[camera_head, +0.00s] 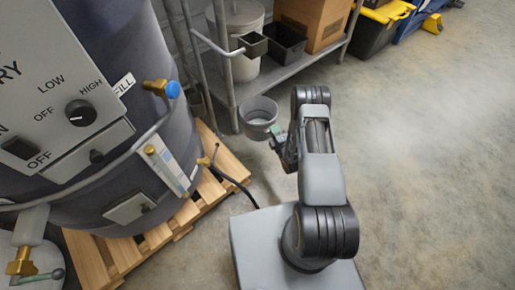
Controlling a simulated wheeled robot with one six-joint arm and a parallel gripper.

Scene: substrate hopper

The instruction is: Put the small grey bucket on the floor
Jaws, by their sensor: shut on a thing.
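The small grey bucket (259,127) is a round, open-topped grey pail near the picture's centre. It appears upright and its inside looks empty. My gripper (275,132) is at the right side of the bucket and is shut on it, though the fingertips are small and partly hidden by my arm. The bucket seems held in front of the shelf; its height above the floor (430,170) is hard to tell from this view.
A big dark tank with a control panel (75,95) stands on a wooden pallet (160,225) at left. Floor at right is clear.

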